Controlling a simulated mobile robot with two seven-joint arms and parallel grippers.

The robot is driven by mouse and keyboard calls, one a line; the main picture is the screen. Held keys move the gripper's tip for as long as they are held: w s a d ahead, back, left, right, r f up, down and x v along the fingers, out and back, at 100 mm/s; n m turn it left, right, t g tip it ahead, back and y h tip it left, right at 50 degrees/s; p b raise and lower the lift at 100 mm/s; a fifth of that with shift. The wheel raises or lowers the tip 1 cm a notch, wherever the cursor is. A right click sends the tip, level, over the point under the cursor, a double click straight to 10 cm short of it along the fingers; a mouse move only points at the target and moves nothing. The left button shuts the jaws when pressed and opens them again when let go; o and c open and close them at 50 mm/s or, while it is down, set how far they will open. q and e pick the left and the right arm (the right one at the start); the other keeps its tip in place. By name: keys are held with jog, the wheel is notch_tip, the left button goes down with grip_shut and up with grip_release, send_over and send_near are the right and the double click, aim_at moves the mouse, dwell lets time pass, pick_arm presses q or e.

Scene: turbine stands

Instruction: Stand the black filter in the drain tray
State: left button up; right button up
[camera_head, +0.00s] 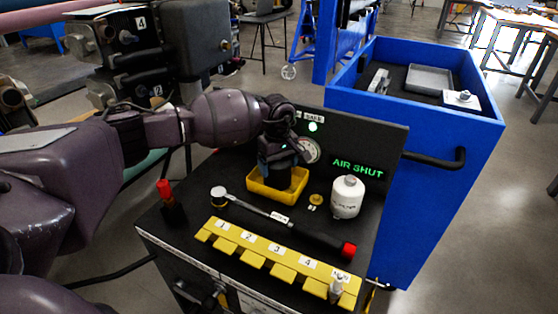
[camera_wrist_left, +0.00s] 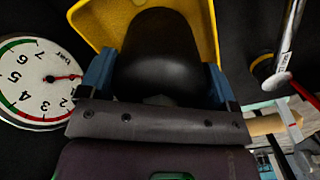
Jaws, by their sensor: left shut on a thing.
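The black filter (camera_head: 277,181) is a dark cylinder held at the yellow drain tray (camera_head: 262,197) near the back of the black bench. My left gripper (camera_head: 277,160) is shut on the filter from above. In the left wrist view, the blue fingertips (camera_wrist_left: 160,80) grip both sides of the black filter (camera_wrist_left: 160,50), and the yellow drain tray (camera_wrist_left: 207,30) shows around its far end. The filter's lower end is within the tray's outline. I cannot tell whether it touches the tray floor. My right gripper is not in view.
A pressure gauge (camera_head: 309,150) stands just behind the tray. A wrench (camera_head: 265,212) lies in front, with a white canister (camera_head: 347,198) to the right. A yellow numbered rack (camera_head: 270,252) runs along the bench front. A blue cart (camera_head: 430,150) stands at right.

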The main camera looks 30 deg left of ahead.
pick_arm(q)
jog(key=shift+r, duration=0.1)
dwell(0.3)
jog(key=shift+f, duration=0.3)
jog(key=o, duration=1.1)
